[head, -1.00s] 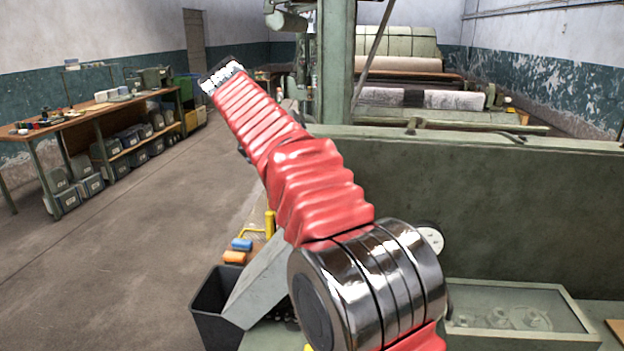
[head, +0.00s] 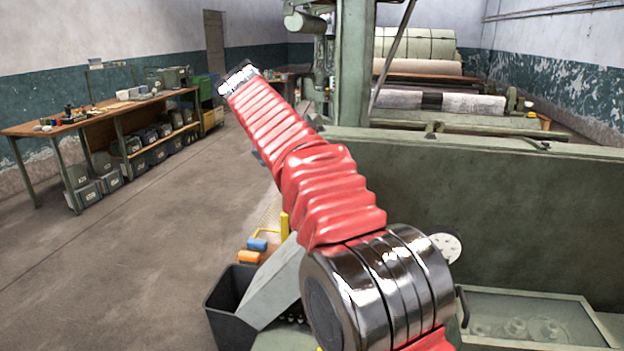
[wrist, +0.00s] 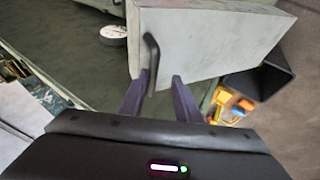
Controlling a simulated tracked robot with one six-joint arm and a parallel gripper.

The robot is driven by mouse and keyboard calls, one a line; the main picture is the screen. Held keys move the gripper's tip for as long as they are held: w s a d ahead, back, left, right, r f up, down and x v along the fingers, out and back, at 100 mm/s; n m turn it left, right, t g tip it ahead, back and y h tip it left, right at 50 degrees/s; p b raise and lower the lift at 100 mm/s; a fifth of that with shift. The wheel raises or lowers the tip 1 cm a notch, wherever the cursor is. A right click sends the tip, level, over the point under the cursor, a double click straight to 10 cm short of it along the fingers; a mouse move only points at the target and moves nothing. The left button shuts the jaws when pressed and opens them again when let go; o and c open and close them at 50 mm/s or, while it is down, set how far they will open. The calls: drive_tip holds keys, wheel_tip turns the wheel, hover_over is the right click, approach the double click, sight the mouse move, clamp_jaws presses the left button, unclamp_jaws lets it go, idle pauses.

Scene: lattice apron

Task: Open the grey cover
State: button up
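The grey cover (wrist: 205,38) is a plain slab-like box in the wrist view, with a bent black handle (wrist: 151,55) near its left end. In the head view part of the grey cover (head: 273,283) slopes beside a dark bin; my red arm hides most of it. My gripper (wrist: 160,76) is open, its two dark fingers pointing at the cover. The handle's lower end lies between the fingers in the picture, closer to the left one. I cannot tell whether they touch. In the head view the gripper cannot be made out.
The dark bin (head: 228,318) stands beside the cover, with blue and orange blocks (head: 252,250) behind it. A white disc (head: 446,247) sits on the green machine wall (head: 500,215). A glass-topped box (head: 525,318) is at right. Floor at left is clear.

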drive_tip(key=shift+r, duration=0.1)
drive_tip(key=v, duration=0.7)
idle(0.7)
drive_tip(key=shift+s+a+r, duration=0.1)
idle(0.4)
